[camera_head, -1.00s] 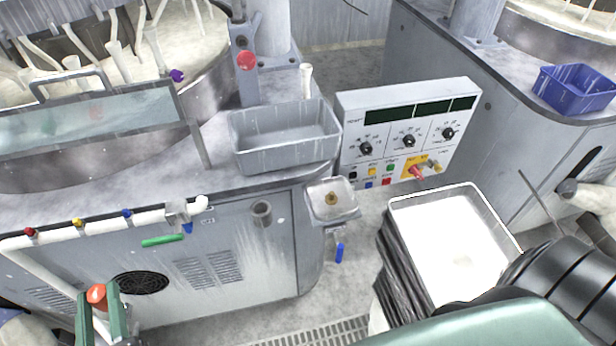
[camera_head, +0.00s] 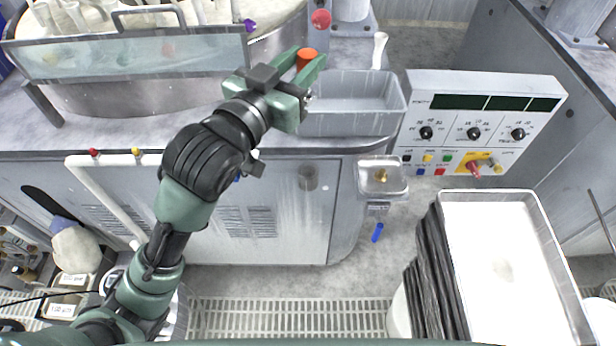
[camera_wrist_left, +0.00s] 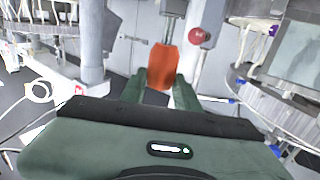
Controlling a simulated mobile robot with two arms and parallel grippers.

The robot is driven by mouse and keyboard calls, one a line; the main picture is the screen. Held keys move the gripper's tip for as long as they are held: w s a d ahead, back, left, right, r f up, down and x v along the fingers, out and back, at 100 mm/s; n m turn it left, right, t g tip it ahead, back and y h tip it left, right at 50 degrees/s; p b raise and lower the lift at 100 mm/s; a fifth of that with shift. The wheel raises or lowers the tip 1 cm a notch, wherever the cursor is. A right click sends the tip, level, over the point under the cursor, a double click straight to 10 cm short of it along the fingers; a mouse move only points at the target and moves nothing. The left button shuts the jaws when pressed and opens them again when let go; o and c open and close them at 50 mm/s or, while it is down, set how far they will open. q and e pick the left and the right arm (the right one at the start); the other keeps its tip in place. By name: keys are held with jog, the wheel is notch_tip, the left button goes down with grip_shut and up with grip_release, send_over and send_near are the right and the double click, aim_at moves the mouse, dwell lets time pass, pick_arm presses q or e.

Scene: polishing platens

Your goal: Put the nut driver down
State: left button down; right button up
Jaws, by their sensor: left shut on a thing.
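My left gripper (camera_head: 300,72) is shut on the orange handle of the nut driver (camera_head: 306,57). It holds it at the left end of the grey bin (camera_head: 350,124) on the machine's ledge; I cannot tell how high above the bin it is. In the left wrist view the orange handle (camera_wrist_left: 162,66) sits between the fingers of the left gripper (camera_wrist_left: 160,92), with a metal shaft running up from it. The part of the bin that I see looks empty; its left end is partly hidden by the gripper. My right gripper is not in view.
A control panel (camera_head: 483,120) with knobs stands right of the bin. A small metal tray (camera_head: 383,187) is fixed below it. A white-bottomed tray (camera_head: 532,215) stands at the right. A clear guard (camera_head: 130,58) lies behind my left arm.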

pick_arm(q)
notch_tip(320, 180, down, 20)
jog(key=shift+r, duration=0.2)
dwell(0.4)
jog(key=shift+f, duration=0.6)
jog(key=c, duration=1)
grip_release()
jog(key=shift+c, duration=0.2)
jog(key=shift+r, duration=0.1)
